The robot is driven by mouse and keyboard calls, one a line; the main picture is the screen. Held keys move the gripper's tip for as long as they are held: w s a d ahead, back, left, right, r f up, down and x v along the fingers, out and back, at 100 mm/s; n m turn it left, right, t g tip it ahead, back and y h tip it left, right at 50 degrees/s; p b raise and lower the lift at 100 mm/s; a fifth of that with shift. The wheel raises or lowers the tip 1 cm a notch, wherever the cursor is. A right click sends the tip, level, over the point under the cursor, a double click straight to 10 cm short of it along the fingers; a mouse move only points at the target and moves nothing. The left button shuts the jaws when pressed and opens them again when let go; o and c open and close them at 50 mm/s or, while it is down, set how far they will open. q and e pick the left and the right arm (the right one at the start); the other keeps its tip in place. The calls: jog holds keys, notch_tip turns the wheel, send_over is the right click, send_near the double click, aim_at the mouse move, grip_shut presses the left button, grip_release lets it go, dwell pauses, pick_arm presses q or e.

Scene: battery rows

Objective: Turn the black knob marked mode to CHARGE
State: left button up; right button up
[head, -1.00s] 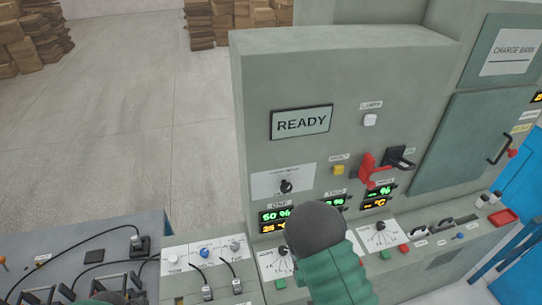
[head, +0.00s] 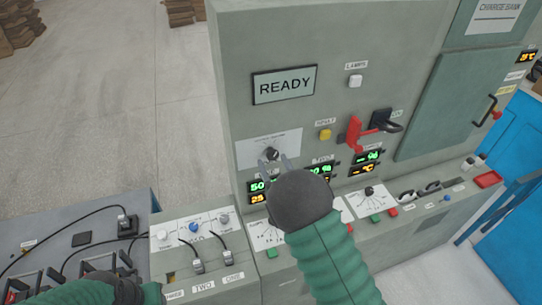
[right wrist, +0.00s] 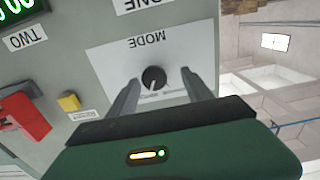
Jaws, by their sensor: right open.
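The black mode knob (right wrist: 153,77) sits on a white plate (right wrist: 112,62) marked MODE, which appears upside down in the right wrist view. Its pale pointer line points toward small print that I cannot read. In the head view the knob (head: 272,155) is on the grey cabinet front, above the ONE display. My right gripper (right wrist: 160,76) is open, its two fingers on either side of the knob in the right wrist view, with no clear contact. In the head view my right wrist hides part of the displays. My left arm's dark end (head: 125,287) shows at the bottom left; its fingers are not clear.
A red lever (head: 354,133), a yellow button (head: 325,134) and a white lamp button (head: 355,81) are on the same panel. A READY screen (head: 285,84) is above the knob. Plugs, cables and small dials crowd the lower ledge. Open floor lies left of the cabinet.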

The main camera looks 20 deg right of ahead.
jog(key=shift+w+d+r, duration=0.1)
jog(key=shift+w+d, duration=0.1)
jog(key=shift+w, duration=0.5)
jog(key=shift+w+d+f, duration=0.25)
jog(key=shift+w+d, duration=0.25)
jog(key=shift+d, duration=0.1)
jog(key=shift+a, duration=0.55)
jog(key=c, duration=0.9)
jog(key=shift+d, duration=0.1)
grip_shut()
jog(key=shift+d, duration=0.15)
